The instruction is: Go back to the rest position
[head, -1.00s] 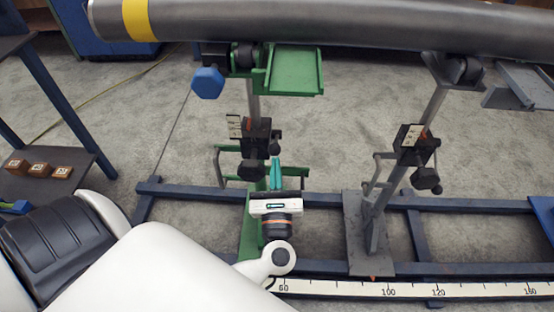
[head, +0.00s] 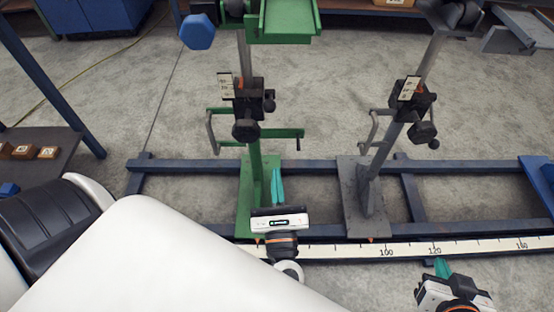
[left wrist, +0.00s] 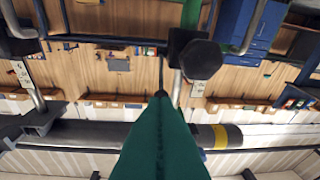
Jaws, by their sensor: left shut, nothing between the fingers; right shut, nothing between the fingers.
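My left gripper (head: 277,187) is shut and empty, its teal fingers together, in front of the green pipe stand (head: 255,170) in the head view. In the left wrist view its teal fingers (left wrist: 161,140) fill the lower middle. My right gripper (head: 442,268) is shut and empty at the lower right of the head view, in front of the ruler. The grey steel pipe (left wrist: 100,135) with its yellow band shows in the left wrist view. It is out of the head view, above the top edge.
A grey stand (head: 370,180) stands right of the green one on a blue floor frame (head: 310,167). A white ruler (head: 400,249) runs along its front. A shelf (head: 55,145) with small brown boxes is at the left. A dark hexagonal knob (left wrist: 201,61) looms close in the left wrist view.

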